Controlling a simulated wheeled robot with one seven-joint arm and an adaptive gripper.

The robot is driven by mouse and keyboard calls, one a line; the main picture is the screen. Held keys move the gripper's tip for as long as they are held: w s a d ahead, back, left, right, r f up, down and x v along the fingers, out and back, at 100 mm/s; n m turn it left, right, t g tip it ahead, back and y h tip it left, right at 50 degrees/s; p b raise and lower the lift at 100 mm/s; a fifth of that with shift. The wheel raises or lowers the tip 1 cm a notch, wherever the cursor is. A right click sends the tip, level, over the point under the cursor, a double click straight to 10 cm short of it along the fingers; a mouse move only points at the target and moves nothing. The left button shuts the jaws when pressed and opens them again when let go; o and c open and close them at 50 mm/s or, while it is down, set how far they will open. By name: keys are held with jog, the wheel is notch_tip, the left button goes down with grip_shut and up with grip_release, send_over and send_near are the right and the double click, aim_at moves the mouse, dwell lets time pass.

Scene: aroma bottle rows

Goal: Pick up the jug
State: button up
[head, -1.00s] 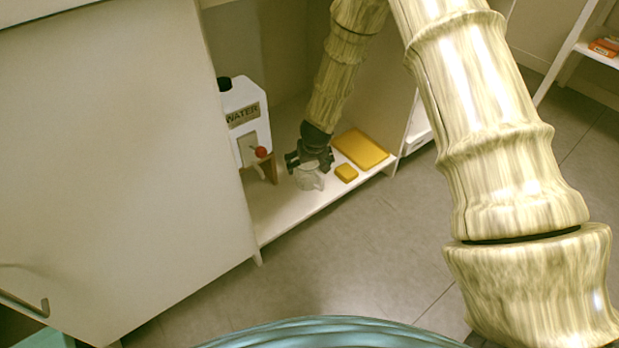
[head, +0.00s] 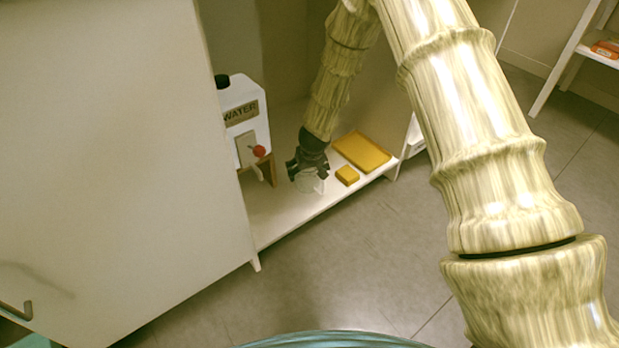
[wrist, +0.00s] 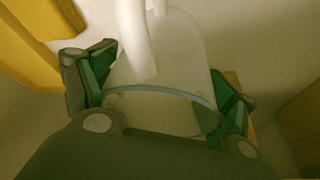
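The clear, pale jug (head: 311,184) is low over the white shelf board, partly hidden by my gripper (head: 308,172). I cannot tell whether its base touches the board. In the wrist view the jug (wrist: 170,75) fills the space between the green-padded fingers of my gripper (wrist: 165,95), its rim near the palm and its pale handle toward the top. Both pads appear to press against its sides.
A white water dispenser (head: 243,112) with a red tap knob stands left of the gripper. A large cabinet panel (head: 110,170) bounds the left.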

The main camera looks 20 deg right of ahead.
jog(key=c, duration=0.5)
jog(key=shift+r, duration=0.1)
